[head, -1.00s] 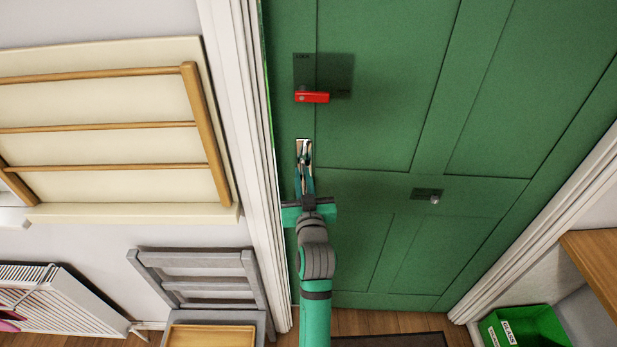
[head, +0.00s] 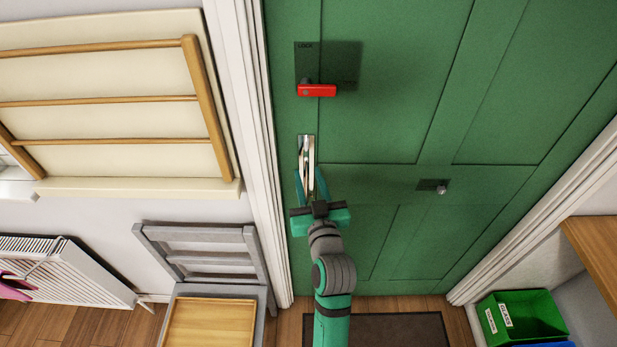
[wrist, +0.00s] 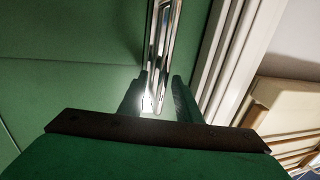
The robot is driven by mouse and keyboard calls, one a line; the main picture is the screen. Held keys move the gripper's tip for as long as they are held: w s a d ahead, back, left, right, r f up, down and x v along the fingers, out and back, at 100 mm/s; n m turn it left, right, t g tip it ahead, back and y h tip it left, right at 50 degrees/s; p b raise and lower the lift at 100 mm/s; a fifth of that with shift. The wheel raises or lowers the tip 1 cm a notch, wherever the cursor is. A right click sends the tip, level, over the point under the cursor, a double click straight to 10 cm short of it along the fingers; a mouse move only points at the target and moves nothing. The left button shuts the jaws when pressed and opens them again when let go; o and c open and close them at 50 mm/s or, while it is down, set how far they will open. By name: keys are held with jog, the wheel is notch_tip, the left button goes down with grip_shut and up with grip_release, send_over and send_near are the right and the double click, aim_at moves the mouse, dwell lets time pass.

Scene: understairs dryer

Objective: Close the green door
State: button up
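The green door (head: 380,120) fills the head view and looks flush, or nearly so, with its white frame on the left. It has a silver pull handle (head: 307,153) near its left edge, with a red lever (head: 317,90) on a dark lock plate above. My gripper (head: 310,188) is at the handle's lower end, its fingers apart. In the wrist view, the handle (wrist: 163,50) lies between the two fingers of my gripper (wrist: 160,100), with a gap showing on the right side. I cannot tell whether the left finger touches it.
A grey chair (head: 205,265) with a wooden seat stands left of the door. A wooden rack (head: 110,100) and a white radiator (head: 60,272) are on the left wall. A green bin (head: 525,315) is at lower right. A dark mat (head: 375,330) lies before the door.

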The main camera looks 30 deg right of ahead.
jog(key=shift+w+a, duration=0.1)
jog(key=shift+a, duration=0.05)
jog(key=v, duration=1.1)
jog(key=shift+w, duration=0.1)
dwell(0.4)
jog(key=s+a+f+n+g+y, duration=0.1)
jog(key=s+a+f+y, duration=0.1)
jog(key=s+a+f, duration=0.95)
jog(key=s+a+f+n+y, duration=0.2)
jog(key=s+a+f+y, duration=0.1)
jog(key=s+a, duration=0.9)
jog(key=shift+s+f+n+g+y, duration=0.3)
jog(key=shift+s+f+g, duration=0.1)
jog(key=shift+s+f, duration=0.35)
jog(key=shift+w+d+r, duration=0.1)
